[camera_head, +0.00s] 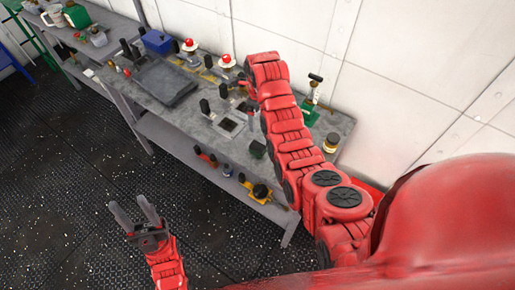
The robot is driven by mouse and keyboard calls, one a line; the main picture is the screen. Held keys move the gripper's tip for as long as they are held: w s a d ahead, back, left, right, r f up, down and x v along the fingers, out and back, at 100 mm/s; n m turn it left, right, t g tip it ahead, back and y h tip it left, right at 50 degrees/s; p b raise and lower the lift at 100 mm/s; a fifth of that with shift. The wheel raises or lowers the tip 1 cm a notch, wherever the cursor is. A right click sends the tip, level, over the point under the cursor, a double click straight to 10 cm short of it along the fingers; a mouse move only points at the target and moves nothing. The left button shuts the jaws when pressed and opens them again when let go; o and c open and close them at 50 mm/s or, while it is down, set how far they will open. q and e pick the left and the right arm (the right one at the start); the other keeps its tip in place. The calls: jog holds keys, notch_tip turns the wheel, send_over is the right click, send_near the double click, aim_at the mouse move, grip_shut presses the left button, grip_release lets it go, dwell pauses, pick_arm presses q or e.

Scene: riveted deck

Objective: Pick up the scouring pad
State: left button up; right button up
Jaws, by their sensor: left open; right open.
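A small dark green block (258,149), which looks like the scouring pad, lies on the grey workbench (190,118) near its front edge, just left of my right forearm. My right arm reaches across the bench. Its gripper (243,97) is open but small and partly hidden by the arm, above the bench behind the green block. My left gripper (134,208) is open and empty, fingers pointing up, out over the floor in front of the bench and well apart from the block.
A jar (331,142) stands right of my arm. The lower shelf holds a yellow tool (258,190). The floor (70,190) is clear.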

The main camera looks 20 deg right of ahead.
jog(key=b, duration=1)
send_over(258, 146)
notch_tip(258, 146, down, 9)
jog(key=shift+d+f, duration=0.15)
jog(key=shift+f, duration=1.2)
jog(key=shift+f+p, duration=0.1)
jog(key=shift+p, duration=0.25)
jog(key=f+p, duration=0.2)
jog(key=f, duration=0.1)
jog(key=shift+w+a+f, duration=0.1)
jog(key=shift+a+f, duration=0.05)
jog(key=shift+a, duration=0.05)
jog(key=shift+f+p, duration=0.4)
jog(key=shift+f, duration=0.45)
